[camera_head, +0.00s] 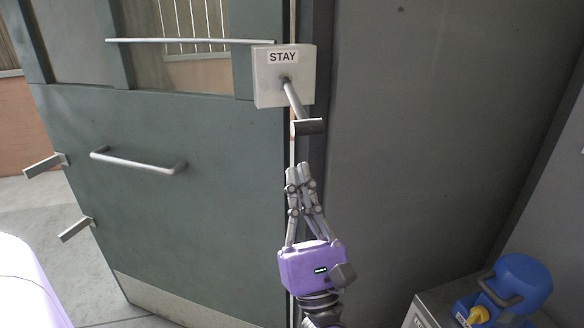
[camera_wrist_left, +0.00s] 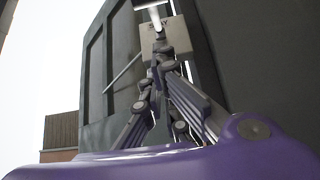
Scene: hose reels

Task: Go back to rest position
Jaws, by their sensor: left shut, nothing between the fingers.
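My left gripper (camera_head: 299,172) is purple with grey fingers. In the head view it points up in front of the right edge of a grey-green door, just below a dark-ended lever (camera_head: 308,127). Its fingertips are together with nothing between them, and they look apart from the lever. In the left wrist view the closed fingers (camera_wrist_left: 158,48) point up toward a pale box marked STAY, which also shows in the head view (camera_head: 267,78). My right gripper is not in view.
The grey-green door (camera_head: 200,220) stands ajar, with a horizontal handle (camera_head: 137,162) and a long bar (camera_head: 190,41). Paved ground (camera_head: 40,215) and a brick wall show beyond its left side. A blue and yellow object (camera_head: 520,285) sits on a grey box at lower right. A dark panel fills the right.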

